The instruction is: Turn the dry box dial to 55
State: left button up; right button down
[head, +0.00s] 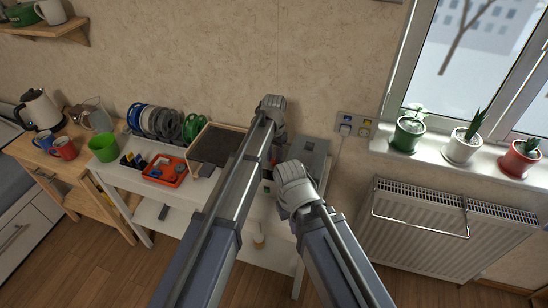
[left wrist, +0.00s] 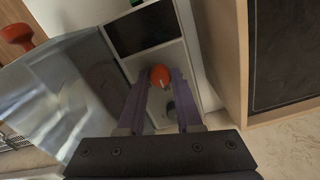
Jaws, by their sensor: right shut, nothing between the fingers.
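In the left wrist view the dry box front is a white panel (left wrist: 187,60) with a dark display (left wrist: 142,28) and a round orange dial (left wrist: 160,76) with a small pale mark. The display's reading and any scale are not legible. My left gripper (left wrist: 161,80) has its two fingers apart, one on each side of the dial near their tips; whether they touch it I cannot tell. In the head view my left gripper (head: 271,104) is by the wall above the table, and my arms hide the dial. My right gripper (head: 294,187) is shut and empty, lower and to the right.
A wood-framed dark box (head: 218,146) stands left of my left arm, close beside the panel in the wrist view. An orange tray (head: 164,179), a green cup (head: 103,148) and spools (head: 160,122) are farther left. A radiator (head: 440,235) is at right.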

aim_at(274, 160)
pick_arm(q)
jog(key=o, duration=0.4)
jog(key=shift+r, duration=0.15)
notch_tip(274, 160, up, 8)
jog(key=p, duration=0.8)
jog(key=shift+f, duration=0.2)
jog(key=shift+f, duration=0.1)
jog(key=s+a+n, duration=0.1)
jog(key=s+a, duration=0.2)
jog(key=s, duration=1)
jog(key=s+a+n+y, duration=0.1)
jog(key=s+a, duration=0.2)
jog(key=s, duration=1.1)
jog(key=shift+s+n, duration=0.3)
jog(key=shift+n, duration=0.1)
